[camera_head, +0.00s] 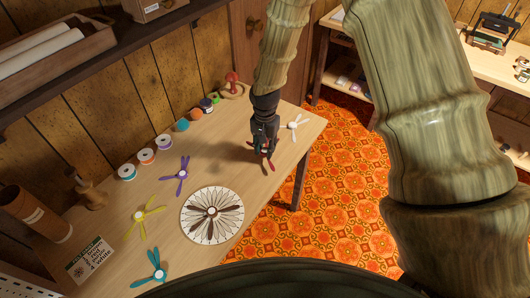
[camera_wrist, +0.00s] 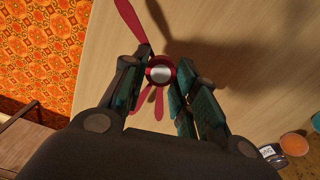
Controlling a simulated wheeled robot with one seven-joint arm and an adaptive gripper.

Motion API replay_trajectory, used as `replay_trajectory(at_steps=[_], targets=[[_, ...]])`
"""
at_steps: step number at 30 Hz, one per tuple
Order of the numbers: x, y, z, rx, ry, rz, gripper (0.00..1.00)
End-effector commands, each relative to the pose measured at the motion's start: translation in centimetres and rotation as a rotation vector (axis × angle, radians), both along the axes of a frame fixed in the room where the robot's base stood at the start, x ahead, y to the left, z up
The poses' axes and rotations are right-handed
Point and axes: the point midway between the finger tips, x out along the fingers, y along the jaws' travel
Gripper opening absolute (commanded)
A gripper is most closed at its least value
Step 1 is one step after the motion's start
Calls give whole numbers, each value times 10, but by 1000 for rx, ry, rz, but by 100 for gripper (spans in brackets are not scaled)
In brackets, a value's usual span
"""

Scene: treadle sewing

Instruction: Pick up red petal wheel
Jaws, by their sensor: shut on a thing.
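The red petal wheel (camera_wrist: 159,71) has a round hub with a pale centre and thin red petals. In the wrist view its hub sits between the fingertips of my gripper (camera_wrist: 156,78), which is shut on it. One long petal points up and others point down between the fingers. In the head view my gripper (camera_head: 264,142) is over the right part of the table and mostly hides the red petal wheel (camera_head: 270,165), with only red petal tips showing below the fingers. I cannot tell whether the wheel touches the wood.
A white petal wheel (camera_head: 298,125) lies just right of my gripper. Purple (camera_head: 182,175), yellow (camera_head: 146,215) and teal (camera_head: 150,270) wheels lie to the left, near a round patterned disc (camera_head: 212,240). Thread spools (camera_head: 147,156) line the wall side. The table's right edge is near.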

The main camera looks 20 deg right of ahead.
Motion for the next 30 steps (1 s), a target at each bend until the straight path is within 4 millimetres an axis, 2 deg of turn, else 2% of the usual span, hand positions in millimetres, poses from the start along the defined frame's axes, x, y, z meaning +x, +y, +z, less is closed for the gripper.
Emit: replay_trajectory(at_steps=[2,12,18,24,30], targets=[[-3,1,7,0,0,1,17],[-77,32,12,-2,2,2,17],[-115,49,17,-1,1,2,17],[-138,58,20,-1,1,1,17],[-147,62,26,0,0,0,17]])
